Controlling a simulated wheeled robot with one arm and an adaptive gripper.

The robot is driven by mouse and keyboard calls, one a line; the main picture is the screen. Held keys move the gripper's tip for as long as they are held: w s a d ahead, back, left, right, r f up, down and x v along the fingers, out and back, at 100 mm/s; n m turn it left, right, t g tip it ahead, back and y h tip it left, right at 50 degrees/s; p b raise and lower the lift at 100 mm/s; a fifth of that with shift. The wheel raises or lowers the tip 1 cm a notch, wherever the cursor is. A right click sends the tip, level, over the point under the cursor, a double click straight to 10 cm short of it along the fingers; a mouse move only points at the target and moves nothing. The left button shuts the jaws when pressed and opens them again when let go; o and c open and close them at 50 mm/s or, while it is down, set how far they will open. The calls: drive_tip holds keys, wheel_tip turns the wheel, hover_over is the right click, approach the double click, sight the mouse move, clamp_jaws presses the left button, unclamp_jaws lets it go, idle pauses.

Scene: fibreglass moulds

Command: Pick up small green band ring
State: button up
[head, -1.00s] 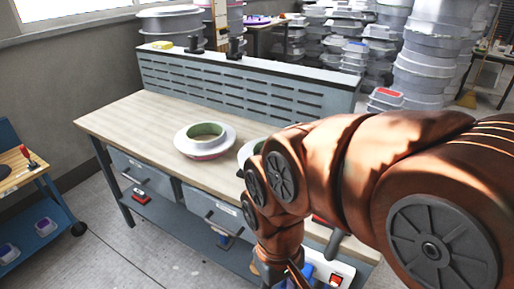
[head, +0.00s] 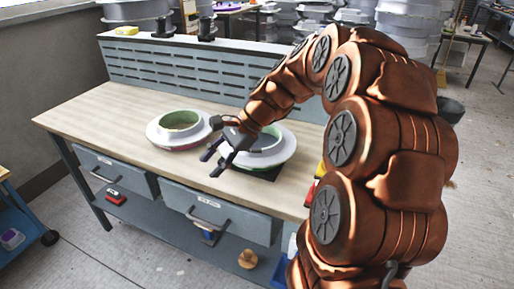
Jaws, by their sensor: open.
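I cannot tell which of the two is the small one. My gripper (head: 213,152) is open, with dark fingers pointing left, in front of the second mould and to the lower right of the left one. No ring shows between the fingers.
The wooden bench (head: 95,118) is clear at its left end. A grey slotted panel (head: 190,70) stands along its back edge. Drawers (head: 215,210) are below the front edge. A yellow object (head: 127,30) lies on the panel's ledge.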

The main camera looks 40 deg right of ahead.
sight(288, 134)
drive_tip(key=w+d+m+t, duration=0.1)
drive_tip(key=w+d+m, duration=0.1)
drive_tip(key=d, duration=0.2)
drive_tip(key=w+d+m+t+b, duration=0.1)
drive_tip(key=w+d+m, duration=0.1)
drive_tip(key=d, duration=0.2)
drive_tip(key=w+d+f+m+t, duration=0.1)
drive_tip(key=w+d+m, duration=0.1)
drive_tip(key=d, duration=0.2)
drive_tip(key=shift+w+d+t+y+b, duration=0.3)
drive_tip(key=shift+d+t+b, duration=0.05)
drive_tip(key=shift+t, duration=0.05)
drive_tip(key=d+m+t, duration=0.1)
drive_tip(key=d+m, duration=0.1)
drive_tip(key=d, duration=0.4)
drive_tip(key=d+f+m+t+h+b, duration=0.1)
drive_tip(key=d+m+t, duration=0.1)
drive_tip(key=d, duration=0.4)
drive_tip(key=w+d+m+t, duration=0.1)
drive_tip(key=d+m, duration=0.2)
drive_tip(key=d, duration=0.3)
drive_tip(key=shift+d+f+t+h+b, duration=0.15)
drive_tip(key=shift+f+t+h+b, duration=0.15)
drive_tip(key=shift+f+b, duration=0.1)
drive_tip(key=shift+w+d+m, duration=0.1)
drive_tip(key=shift+m, duration=0.2)
drive_tip(key=shift+x, duration=3.75)
drive_tip(key=shift+c, duration=0.4)
clamp_jaws()
